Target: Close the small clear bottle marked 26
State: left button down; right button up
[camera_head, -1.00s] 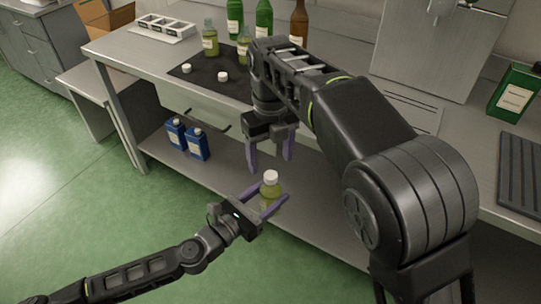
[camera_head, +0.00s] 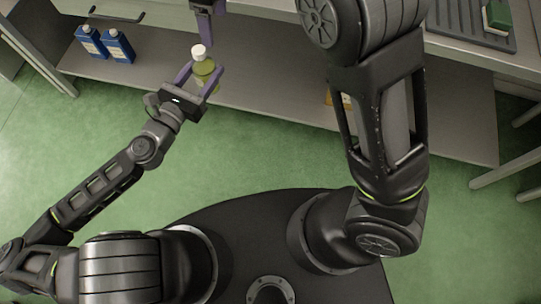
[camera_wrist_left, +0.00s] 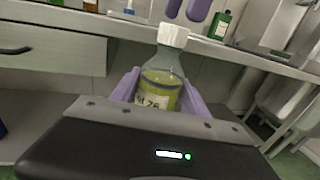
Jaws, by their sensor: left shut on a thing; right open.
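The small clear bottle (camera_head: 206,69) holds yellow-green liquid. It stands roughly upright between the purple fingers of my left gripper (camera_head: 201,77), which is shut on it. In the left wrist view the bottle (camera_wrist_left: 162,86) shows a pale label reading 26. A white cap (camera_wrist_left: 173,36) sits on its neck; I cannot tell whether it is tight. My right gripper (camera_head: 208,8) is above the cap, partly cut off by the top edge. In the left wrist view its purple fingertips (camera_wrist_left: 185,10) are apart, empty and just clear of the cap.
Two blue bottles (camera_head: 118,46) stand on the steel lower shelf (camera_head: 270,92) behind the held bottle. The bench top holds a dark ribbed mat (camera_head: 462,22) and a green container (camera_head: 497,17). Green floor lies open below my left arm.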

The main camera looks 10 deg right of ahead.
jog(key=s+d+f+n, duration=0.2)
jog(key=d+f+n, duration=0.15)
jog(key=f, duration=0.45)
jog(key=s+d+f+n+y, duration=0.15)
jog(key=f+n, duration=0.25)
jog(key=f, duration=0.4)
jog(key=s+d+f+n+h, duration=0.1)
jog(key=d+f+n, duration=0.2)
jog(key=f, duration=0.5)
jog(key=s+f+n+y, duration=0.1)
jog(key=s+f+n, duration=0.2)
jog(key=s, duration=0.4)
jog(key=s+f+n+y, duration=0.1)
jog(key=s+f+n, duration=0.3)
jog(key=s, duration=0.3)
jog(key=s+a+f+n+y, duration=0.1)
jog(key=s+f+n, duration=0.3)
jog(key=s, duration=0.3)
jog(key=shift+s+f, duration=0.4)
